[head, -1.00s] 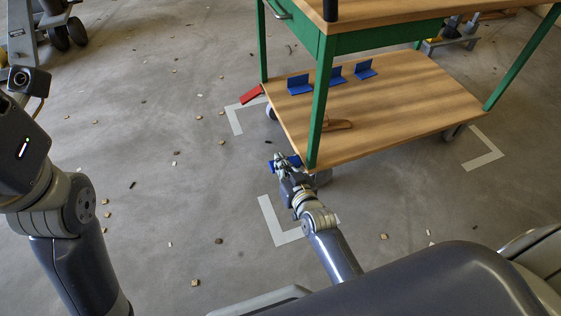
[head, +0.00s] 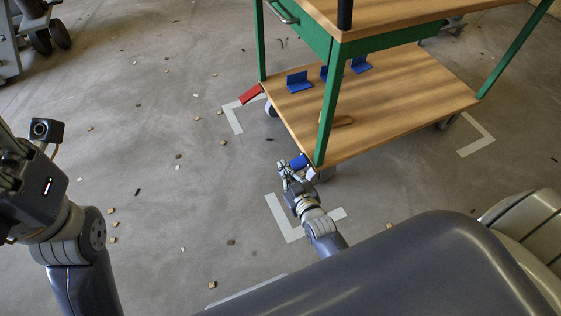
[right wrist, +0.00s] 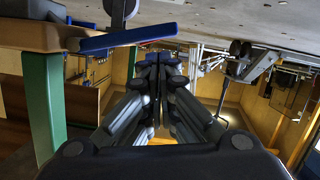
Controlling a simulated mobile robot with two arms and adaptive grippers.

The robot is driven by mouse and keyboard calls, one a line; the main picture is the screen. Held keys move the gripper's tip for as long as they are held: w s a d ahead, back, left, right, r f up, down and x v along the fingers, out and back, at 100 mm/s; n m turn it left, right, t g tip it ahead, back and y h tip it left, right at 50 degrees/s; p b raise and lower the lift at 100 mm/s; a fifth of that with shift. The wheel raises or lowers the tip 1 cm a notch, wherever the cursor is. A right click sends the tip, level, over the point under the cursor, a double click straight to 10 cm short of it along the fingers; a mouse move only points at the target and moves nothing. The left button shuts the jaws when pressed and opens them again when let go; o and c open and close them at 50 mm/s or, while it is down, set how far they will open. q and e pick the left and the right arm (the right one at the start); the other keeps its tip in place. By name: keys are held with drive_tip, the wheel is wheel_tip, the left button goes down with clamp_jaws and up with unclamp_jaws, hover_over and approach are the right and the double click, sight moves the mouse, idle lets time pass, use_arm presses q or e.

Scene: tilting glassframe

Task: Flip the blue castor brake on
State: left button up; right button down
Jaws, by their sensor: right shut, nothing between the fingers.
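The blue castor brake (head: 299,162) sticks out at the near corner of the trolley, by the castor (head: 318,175) under the green leg. In the right wrist view the blue brake (right wrist: 128,38) is a flat bar at upper left, close to the fingertips. My right gripper (head: 284,168) is just left of and below the brake in the head view. Its fingers (right wrist: 158,58) are together and empty; whether they touch the brake I cannot tell. My left arm's wrist is at the left edge of the head view, and its fingers do not show clearly.
The trolley's wooden lower shelf (head: 400,100) holds blue brackets (head: 298,81) and a brown item (head: 342,121). A red brake (head: 250,94) is at another corner. Tape corners (head: 285,222) and small scraps lie on open floor to the left.

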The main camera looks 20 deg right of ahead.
wheel_tip(320, 180, down, 2)
drive_tip(key=shift+f+n+h, duration=0.1)
drive_tip(key=shift+n+h, duration=0.2)
drive_tip(key=shift+n, duration=0.3)
drive_tip(key=shift+a, duration=0.1)
wheel_tip(320, 180, up, 10)
idle(0.8)
idle(0.4)
